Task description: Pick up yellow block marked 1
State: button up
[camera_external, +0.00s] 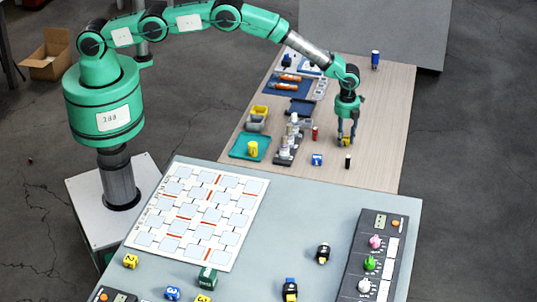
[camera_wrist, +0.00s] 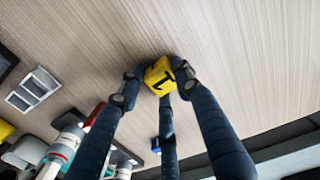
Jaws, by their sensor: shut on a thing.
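The yellow block marked 1 (camera_wrist: 159,77) sits between the fingertips of my gripper (camera_wrist: 156,84) in the wrist view, its black 1 facing the camera. In the external view my gripper (camera_external: 347,137) points down over the wooden table, with the yellow block (camera_external: 346,142) small and partly hidden at its fingertips. The three dark fingers are shut on the block. The block is at or very near the table surface; I cannot tell whether it touches.
A blue block (camera_external: 317,159), a small dark cylinder (camera_external: 348,162) and a red cylinder (camera_external: 315,133) stand close by. The wooden table (camera_external: 384,139) is clear on the right.

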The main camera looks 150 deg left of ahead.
aim_at(344, 138)
notch_tip(344, 138, up, 10)
jog(key=shift+f+p, duration=0.15)
jog(key=shift+p, duration=0.2)
